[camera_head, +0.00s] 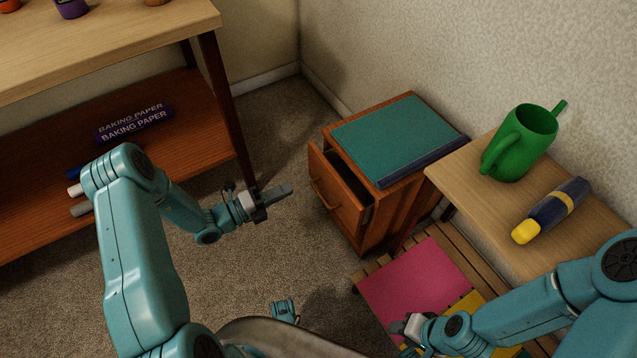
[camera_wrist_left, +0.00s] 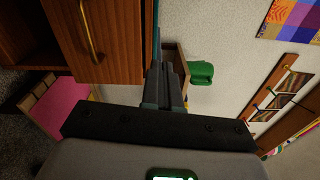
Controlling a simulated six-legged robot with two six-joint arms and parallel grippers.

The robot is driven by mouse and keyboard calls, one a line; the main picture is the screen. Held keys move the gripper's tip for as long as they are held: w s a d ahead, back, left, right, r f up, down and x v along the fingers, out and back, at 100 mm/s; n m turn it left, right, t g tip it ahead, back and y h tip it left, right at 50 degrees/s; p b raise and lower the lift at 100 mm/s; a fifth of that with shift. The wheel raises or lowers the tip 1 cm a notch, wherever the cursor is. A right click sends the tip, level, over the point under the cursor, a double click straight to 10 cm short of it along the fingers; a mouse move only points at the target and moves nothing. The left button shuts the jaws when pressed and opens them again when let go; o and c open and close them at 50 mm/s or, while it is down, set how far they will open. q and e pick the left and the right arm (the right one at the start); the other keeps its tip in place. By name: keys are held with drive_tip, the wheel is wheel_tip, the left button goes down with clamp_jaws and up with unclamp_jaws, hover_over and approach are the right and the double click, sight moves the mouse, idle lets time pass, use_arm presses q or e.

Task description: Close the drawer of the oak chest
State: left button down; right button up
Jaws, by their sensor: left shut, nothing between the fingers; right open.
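The oak chest (camera_head: 381,215) stands against the wall in the middle of the head view. Its drawer (camera_head: 345,210) is pulled partly out, with a dark gap behind its front. A curved brass handle (camera_head: 323,195) is on the front and also shows in the left wrist view (camera_wrist_left: 87,30). My left gripper (camera_head: 289,190) is shut and empty, to the left of the drawer front and apart from it. In the left wrist view its closed fingers (camera_wrist_left: 164,75) appear beside the wooden drawer front (camera_wrist_left: 112,40). My right gripper (camera_head: 402,327) is open, low over the slatted bench.
A teal board (camera_head: 395,135) lies on the chest. A side table (camera_head: 470,180) at right holds a green watering can (camera_head: 522,145) and a dark bottle (camera_head: 552,210). The slatted bench carries a pink sheet (camera_head: 415,280). Shelves (camera_head: 110,55) stand left. Carpet between is clear.

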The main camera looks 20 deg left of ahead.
use_arm(q)
wheel_tip(320, 180, down, 4)
drive_tip(key=s+n, duration=0.2)
drive_tip(key=b, duration=0.4)
approach(336, 183)
drive_tip(key=shift+y, duration=0.4)
drive_tip(key=x, duration=0.6)
drive_tip(key=shift+s+d+r, duration=0.15)
drive_tip(key=shift+d+r, duration=0.05)
drive_tip(key=shift+r, duration=0.1)
drive_tip(key=shift+w+d+r, duration=0.1)
drive_tip(key=shift+w+d, duration=0.15)
drive_tip(key=shift+w, duration=0.1)
drive_tip(key=x, duration=0.4)
drive_tip(key=shift+b, duration=0.35)
drive_tip(key=shift+w+d, duration=0.25)
drive_tip(key=shift+w, duration=0.05)
drive_tip(key=shift+w+r, duration=0.1)
drive_tip(key=shift+r, duration=0.15)
